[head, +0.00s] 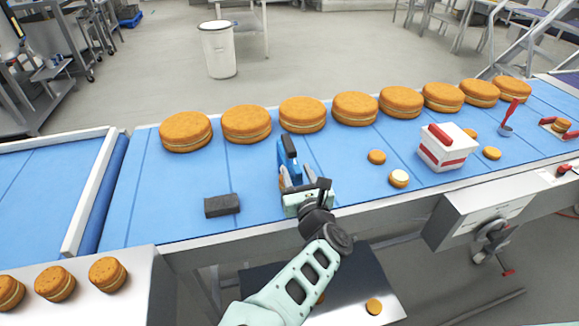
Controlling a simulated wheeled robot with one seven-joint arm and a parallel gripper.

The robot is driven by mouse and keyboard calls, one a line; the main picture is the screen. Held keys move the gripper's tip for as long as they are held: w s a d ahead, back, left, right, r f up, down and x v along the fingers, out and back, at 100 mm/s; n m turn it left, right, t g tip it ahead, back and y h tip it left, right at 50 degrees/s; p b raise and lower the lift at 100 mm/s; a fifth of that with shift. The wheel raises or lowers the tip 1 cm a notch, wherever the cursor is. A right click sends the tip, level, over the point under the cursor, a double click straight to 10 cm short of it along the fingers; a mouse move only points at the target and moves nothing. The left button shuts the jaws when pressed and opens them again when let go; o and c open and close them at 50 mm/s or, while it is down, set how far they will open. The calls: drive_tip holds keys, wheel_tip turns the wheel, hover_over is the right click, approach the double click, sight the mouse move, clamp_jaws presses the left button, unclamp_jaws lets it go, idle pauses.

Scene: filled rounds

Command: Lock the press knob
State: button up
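My gripper (290,183) is over the near half of the blue belt, beside a blue upright tool with a dark top (288,155). The gripper's body hides the tool's lower part. I cannot tell whether the fingers touch or hold it. No part is clearly recognisable as the press knob. A small red part (563,170) sits on the metal ledge at the right edge. A grey mechanism (492,236) with a red-tipped handle (508,271) hangs under a metal box (480,213) on the belt's near side.
Several large filled rounds (303,114) line the belt's far side. A dark block (222,205) lies left of my gripper. A white-and-red box (446,150), small rounds (398,179) and a red-handled scoop (509,115) are to the right. A lower shelf (355,300) is below the belt.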

drive_tip(key=shift+w+a, duration=0.1)
drive_tip(key=shift+w, duration=0.15)
clamp_jaws()
drive_tip(key=c, duration=0.9)
unclamp_jaws()
